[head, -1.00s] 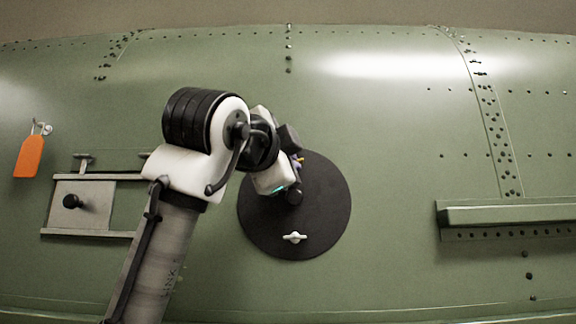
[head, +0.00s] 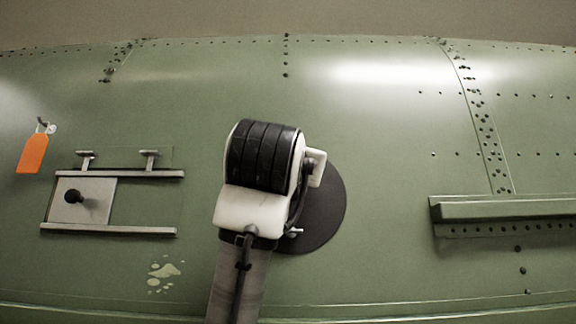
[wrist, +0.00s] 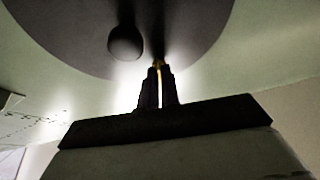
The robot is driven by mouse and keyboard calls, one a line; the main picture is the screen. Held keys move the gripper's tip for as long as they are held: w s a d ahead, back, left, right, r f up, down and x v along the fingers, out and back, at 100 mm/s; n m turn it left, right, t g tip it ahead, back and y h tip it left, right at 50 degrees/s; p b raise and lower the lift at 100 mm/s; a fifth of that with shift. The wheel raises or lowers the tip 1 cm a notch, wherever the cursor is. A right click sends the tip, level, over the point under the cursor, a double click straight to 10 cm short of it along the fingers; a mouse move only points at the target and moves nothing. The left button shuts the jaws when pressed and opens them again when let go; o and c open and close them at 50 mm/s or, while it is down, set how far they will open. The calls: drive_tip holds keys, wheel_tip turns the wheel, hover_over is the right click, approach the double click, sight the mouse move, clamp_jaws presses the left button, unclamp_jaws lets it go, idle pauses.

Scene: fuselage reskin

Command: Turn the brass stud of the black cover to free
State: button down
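The round black cover (head: 328,208) lies against the green fuselage skin, its left half hidden behind my arm in the head view. It fills the top of the wrist view (wrist: 70,25), with its round black knob (wrist: 125,43) left of my fingers. The brass stud (wrist: 157,63) shows as a yellow bit at and between my fingertips; in the head view it is hidden. My gripper (wrist: 157,74) has its two dark fingers close together on the stud, with a thin yellow line between them. A silver wing stud (head: 294,233) shows at the cover's lower part, partly behind my arm.
A railed frame with a sliding plate and black knob (head: 73,196) is at left, below an orange tag (head: 33,154). A ledge (head: 505,209) juts out at right. A pale paw-like mark (head: 165,271) is low left. The skin above the cover is clear.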

drive_tip(key=shift+d+n+y, duration=0.15)
drive_tip(key=shift+n+y, duration=1.05)
drive_tip(key=shift+n, duration=1)
drive_tip(key=c, duration=1.6)
unclamp_jaws()
drive_tip(key=b+v, duration=0.6)
drive_tip(key=v, duration=0.7)
drive_tip(key=shift+s+f, duration=0.3)
drive_tip(key=shift+s, duration=0.05)
